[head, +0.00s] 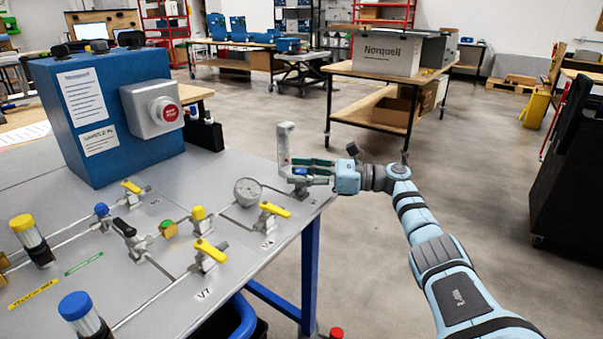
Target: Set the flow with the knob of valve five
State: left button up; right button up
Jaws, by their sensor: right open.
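My right gripper (306,171) reaches in from the right at the far right corner of the grey table. It is open, its fingers pointing left. A small blue knob (300,172) on a grey valve body (299,187) shows between or just behind the fingers; I cannot tell whether they touch it. This is probably valve five, but no label for it is readable. A clear upright flow tube (283,146) stands right by the fingertips, its lower part partly hidden by them. My left gripper is not in view.
A round gauge (248,191) and several yellow-handled valves, one (274,210) close by, sit on the table (240,262). A blue cabinet (125,125) with a red button (165,110) stands at the back left. Open floor lies right of the table.

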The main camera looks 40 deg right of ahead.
jog(key=v, duration=1.2)
jog(key=shift+d, duration=0.1)
